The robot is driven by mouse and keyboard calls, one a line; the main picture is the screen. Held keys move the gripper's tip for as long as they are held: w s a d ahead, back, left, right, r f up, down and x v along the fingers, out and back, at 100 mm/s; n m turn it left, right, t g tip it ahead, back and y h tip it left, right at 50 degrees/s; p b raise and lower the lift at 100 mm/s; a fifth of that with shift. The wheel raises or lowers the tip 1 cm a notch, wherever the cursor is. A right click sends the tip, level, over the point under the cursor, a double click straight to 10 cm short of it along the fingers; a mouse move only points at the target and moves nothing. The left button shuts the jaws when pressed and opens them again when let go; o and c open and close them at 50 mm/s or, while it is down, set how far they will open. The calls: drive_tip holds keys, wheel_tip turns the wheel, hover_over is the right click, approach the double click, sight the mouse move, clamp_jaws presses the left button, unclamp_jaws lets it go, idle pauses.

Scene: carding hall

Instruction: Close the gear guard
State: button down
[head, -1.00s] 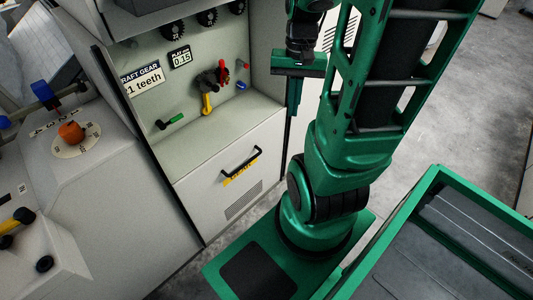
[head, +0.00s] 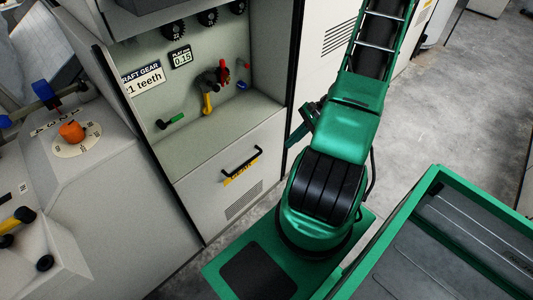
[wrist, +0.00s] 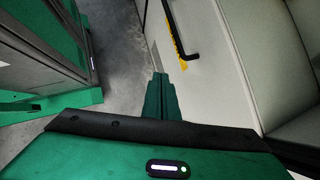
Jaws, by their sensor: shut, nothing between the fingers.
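The gear guard is most likely the pale panel (head: 205,195) below the open gear bay, with a black bar handle (head: 241,160) and a yellow label whose text I cannot read clearly. The bay above it is uncovered. The handle (wrist: 183,42) and panel (wrist: 205,85) also show in the wrist view. My gripper (wrist: 160,78) is shut and empty, with its fingertips pointing toward the panel, apart from the handle. In the head view my gripper (head: 293,138) is partly hidden behind my arm, right of the panel.
The bay holds dark gears (head: 210,82), a yellow-handled lever (head: 207,104), a red handle (head: 220,68) and a green handle (head: 172,122). A console with an orange knob (head: 71,131) stands at left. A green-rimmed bin (head: 433,172) is at right. Bare floor (head: 437,105) lies behind.

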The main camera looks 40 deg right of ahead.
wheel_tip(320, 180, down, 8)
drive_tip(key=d+m+t, duration=0.1)
drive_tip(key=m+t, duration=0.3)
drive_tip(key=m, duration=0.2)
drive_tip(key=w+r+x, duration=0.1)
drive_tip(key=x, duration=1)
drive_tip(key=shift+w+a+r, duration=0.1)
drive_tip(key=shift+w+r, duration=0.1)
drive_tip(key=shift+r, duration=1.7)
